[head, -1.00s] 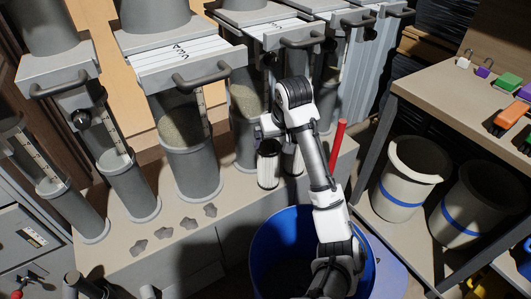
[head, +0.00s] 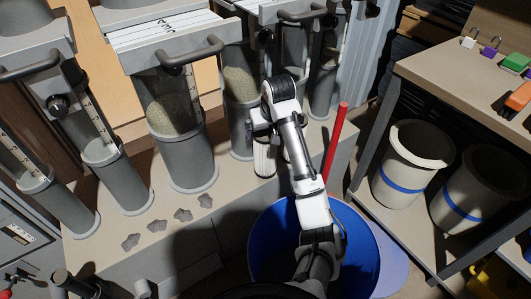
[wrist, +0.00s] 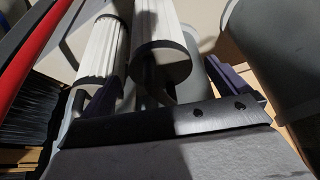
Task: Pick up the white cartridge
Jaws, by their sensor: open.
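A white ribbed cartridge (head: 264,158) stands on the beige ledge below my gripper (head: 263,131) in the head view. The wrist view shows two white ribbed cylinders side by side: one at the left (wrist: 101,48) and one in the centre (wrist: 161,48). My gripper (wrist: 168,88) is open, with a dark finger on either side of the centre cylinder. I cannot tell whether the fingers touch it. My arm hides part of the second cylinder in the head view.
Grey hoppers with clear tubes (head: 168,103) line the ledge (head: 190,228) at the back left. A red handle (head: 335,142) rises to the right of my arm. A blue bin (head: 365,235) stands below. Pale buckets (head: 408,175) sit under the right table (head: 440,75).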

